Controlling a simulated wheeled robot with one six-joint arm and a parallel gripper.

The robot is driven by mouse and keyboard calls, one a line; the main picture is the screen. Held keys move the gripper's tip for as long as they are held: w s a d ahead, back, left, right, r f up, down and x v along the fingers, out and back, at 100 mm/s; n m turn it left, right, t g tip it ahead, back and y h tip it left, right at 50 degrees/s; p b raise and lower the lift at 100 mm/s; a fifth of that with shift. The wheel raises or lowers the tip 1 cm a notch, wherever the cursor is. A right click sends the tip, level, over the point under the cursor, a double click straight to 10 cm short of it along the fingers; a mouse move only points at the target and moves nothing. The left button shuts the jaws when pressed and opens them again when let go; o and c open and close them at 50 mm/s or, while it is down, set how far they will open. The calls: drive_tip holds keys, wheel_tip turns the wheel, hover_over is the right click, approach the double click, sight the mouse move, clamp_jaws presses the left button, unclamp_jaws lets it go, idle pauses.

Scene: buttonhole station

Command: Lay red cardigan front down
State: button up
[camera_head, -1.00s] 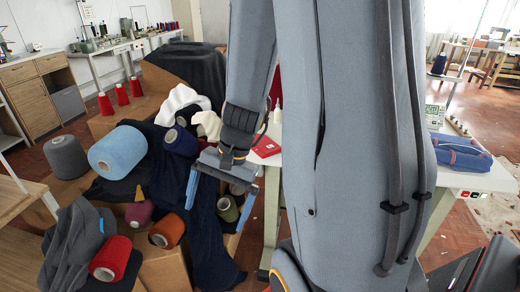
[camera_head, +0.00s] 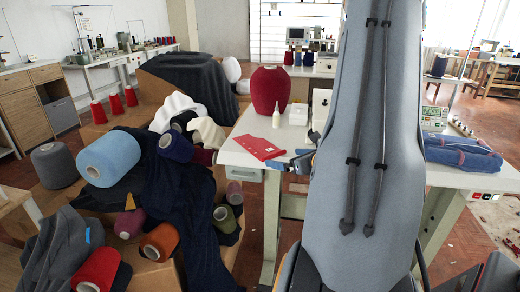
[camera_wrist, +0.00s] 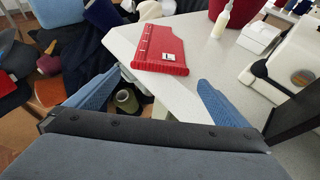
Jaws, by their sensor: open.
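The red cardigan front (camera_head: 260,148) lies flat on the white table (camera_head: 232,158) near its left end. In the wrist view the red cardigan front (camera_wrist: 162,49) shows a row of small pale marks along its left side and a white label. It lies beyond my gripper (camera_wrist: 155,95), whose two blue fingers are wide apart with nothing between them. In the head view my arm hides most of my gripper; a blue finger part (camera_head: 296,163) shows at the table, right of the cardigan front.
A white bottle (camera_head: 276,118) and a large red cone (camera_head: 270,90) stand behind the cardigan front. A white machine (camera_wrist: 290,65) stands to the right. Boxes heaped with dark cloth (camera_head: 180,200) and several yarn cones fill the left. A blue folded bundle (camera_head: 460,152) lies at right.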

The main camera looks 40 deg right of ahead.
sight(274, 154)
drive_tip(key=x, duration=0.2)
drive_tip(key=p+x, duration=0.1)
drive_tip(key=x, duration=0.3)
drive_tip(key=shift+w+r, duration=0.3)
drive_tip(key=c, duration=0.8)
drive_tip(key=shift+r, duration=0.1)
